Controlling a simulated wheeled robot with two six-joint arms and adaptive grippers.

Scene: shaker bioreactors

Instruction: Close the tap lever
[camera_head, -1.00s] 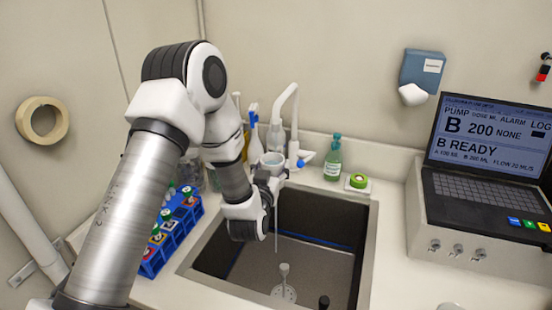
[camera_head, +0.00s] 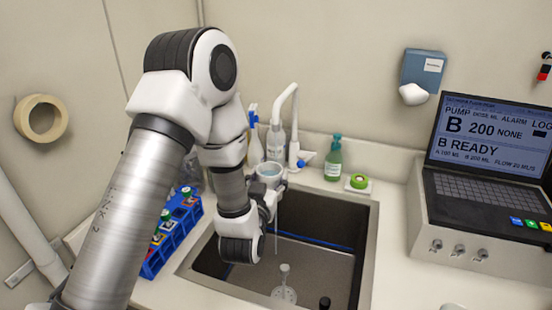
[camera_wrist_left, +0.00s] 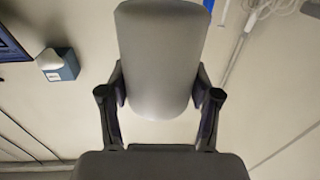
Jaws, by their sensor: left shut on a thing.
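The white tap (camera_head: 293,115) stands behind the sink, with its spout curving left. Its lever (camera_head: 305,159), with a blue end, is low on the tap's right side; I cannot tell its exact setting. My left gripper (camera_head: 272,188) is over the sink's back left edge, left of the lever and apart from it. It is shut on a pale cup (camera_head: 269,170), held upright below the spout. In the left wrist view the gripper (camera_wrist_left: 160,95) has a finger on each side of the grey cup (camera_wrist_left: 160,55). A thin pale vertical line (camera_head: 276,235) shows below the gripper.
The sink (camera_head: 335,225) is open below, with a pale upright piece (camera_head: 284,277) at its drain. A blue tube rack (camera_head: 172,235) stands left. A laptop (camera_head: 490,165) is at right.

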